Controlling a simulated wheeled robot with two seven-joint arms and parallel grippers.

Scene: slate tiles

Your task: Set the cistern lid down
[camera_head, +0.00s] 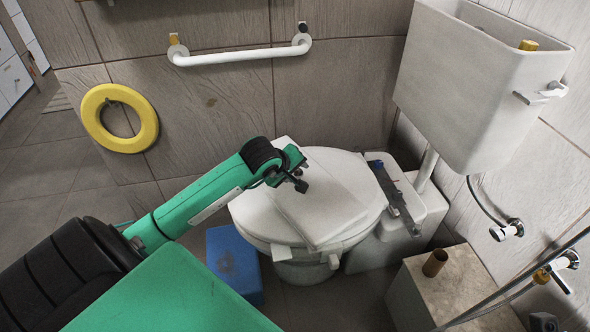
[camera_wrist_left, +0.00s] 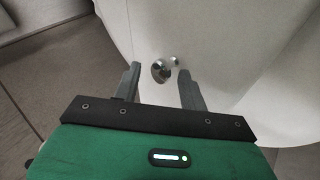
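The white cistern lid (camera_head: 310,208) is a flat slab lying on the closed toilet lid (camera_head: 355,185). The cistern (camera_head: 470,95) at the upper right is open at the top. My left gripper (camera_head: 302,180) is over the slab's upper part in the head view. In the left wrist view its two fingers (camera_wrist_left: 159,82) are apart, with a shiny metal knob (camera_wrist_left: 160,71) between and just beyond their tips. White surfaces fill the view behind the knob. I cannot tell whether the fingers touch the slab. My right gripper is not in view.
A grey and blue tool-like object (camera_head: 395,198) lies behind the toilet lid. A blue box (camera_head: 234,264) stands left of the toilet, and a stone-like block (camera_head: 455,285) with a brown cup (camera_head: 434,263) stands right. A white grab rail (camera_head: 240,54) and yellow ring (camera_head: 119,118) are on the wall.

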